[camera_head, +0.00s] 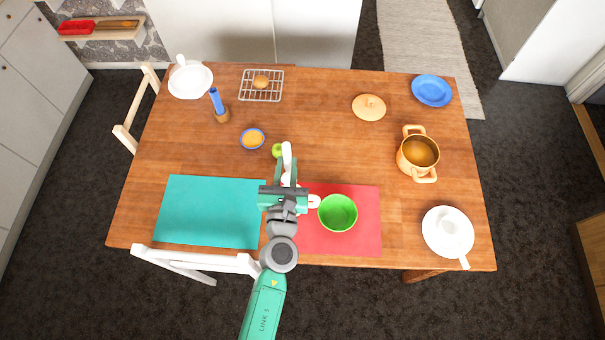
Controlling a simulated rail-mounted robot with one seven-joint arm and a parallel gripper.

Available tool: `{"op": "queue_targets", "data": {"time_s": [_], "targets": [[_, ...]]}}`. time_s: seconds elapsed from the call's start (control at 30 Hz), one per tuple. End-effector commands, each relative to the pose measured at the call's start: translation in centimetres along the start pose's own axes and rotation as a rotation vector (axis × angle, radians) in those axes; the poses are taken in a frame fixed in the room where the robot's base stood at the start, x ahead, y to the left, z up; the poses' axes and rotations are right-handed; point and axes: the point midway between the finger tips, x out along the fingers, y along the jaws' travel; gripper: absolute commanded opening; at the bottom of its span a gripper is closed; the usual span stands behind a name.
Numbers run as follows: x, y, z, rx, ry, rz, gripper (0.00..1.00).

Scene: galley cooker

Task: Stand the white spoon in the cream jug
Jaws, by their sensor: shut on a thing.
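My gripper (289,178) is over the middle of the table, near the top left corner of the red mat. It is shut on the white spoon (287,156), a slim white piece that stands up from between the fingers. The spoon's lower part is hidden by the gripper. A small whitish piece (314,201) shows just right of the gripper, beside the green bowl. The rest of it is hidden, and I cannot tell if it is the cream jug. Whether the spoon touches anything below is also hidden.
Close by are a green bowl (338,213) on the red mat (367,236), a green fruit (277,150) and a blue-rimmed dish (253,138). An orange pot (418,153) and a white plate (431,242) bearing a small white vessel stand right. The teal mat (205,210) is bare.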

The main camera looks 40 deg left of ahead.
Motion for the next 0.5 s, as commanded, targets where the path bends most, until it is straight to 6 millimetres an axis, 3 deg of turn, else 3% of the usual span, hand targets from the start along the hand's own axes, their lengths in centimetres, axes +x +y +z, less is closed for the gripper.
{"op": "queue_targets", "data": {"time_s": [0.17,0.5], "targets": [[0.0,0.1,-0.4,-0.001,0.0,0.002,0.0],[-0.1,0.0,-5.2,0.0,0.0,0.001,0.0]]}}
